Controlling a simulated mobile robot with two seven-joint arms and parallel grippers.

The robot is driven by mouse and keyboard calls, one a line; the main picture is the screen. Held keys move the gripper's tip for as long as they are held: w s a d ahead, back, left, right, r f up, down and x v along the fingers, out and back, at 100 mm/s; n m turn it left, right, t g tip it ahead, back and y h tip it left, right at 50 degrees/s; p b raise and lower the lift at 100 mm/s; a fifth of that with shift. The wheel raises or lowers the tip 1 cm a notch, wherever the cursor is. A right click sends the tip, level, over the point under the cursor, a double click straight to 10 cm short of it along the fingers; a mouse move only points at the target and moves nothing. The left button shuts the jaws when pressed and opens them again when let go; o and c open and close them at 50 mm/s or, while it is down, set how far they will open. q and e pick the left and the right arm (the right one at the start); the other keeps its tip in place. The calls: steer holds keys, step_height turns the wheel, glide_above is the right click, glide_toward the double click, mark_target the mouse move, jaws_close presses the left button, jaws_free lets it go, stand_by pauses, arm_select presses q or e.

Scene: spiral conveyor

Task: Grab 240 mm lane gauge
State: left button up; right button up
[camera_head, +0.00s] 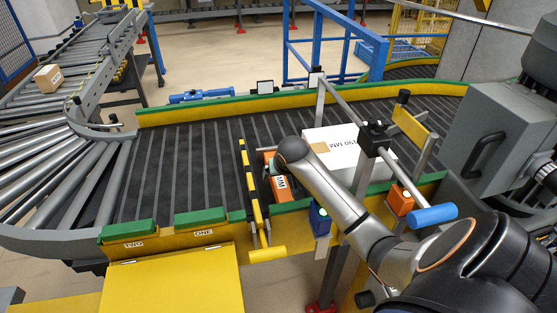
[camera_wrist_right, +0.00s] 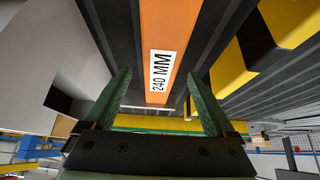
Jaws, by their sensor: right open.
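The 240 mm lane gauge is an orange block with a white label (camera_wrist_right: 160,72) reading 240 MM in the right wrist view. In the head view its orange body (camera_head: 279,188) shows on the dark conveyor, partly hidden by my right arm. My right gripper (camera_wrist_right: 158,76) is open, with a green finger on each side of the gauge's line in the wrist view. The gauge appears beyond and between the fingers; contact cannot be told. In the head view the arm mostly hides this gripper. My left gripper is not in view.
A white box (camera_head: 345,146) stands on the conveyor (camera_head: 190,140) just right of the gauge. A yellow-and-black striped bar (camera_head: 250,180) lies close on the left. Green-topped side rails (camera_head: 290,206) edge the belt. A metal frame with a blue handle (camera_head: 433,216) stands at right.

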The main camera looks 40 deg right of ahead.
mark_target(278, 178)
steer(key=shift+x, duration=1.75)
jaws_close()
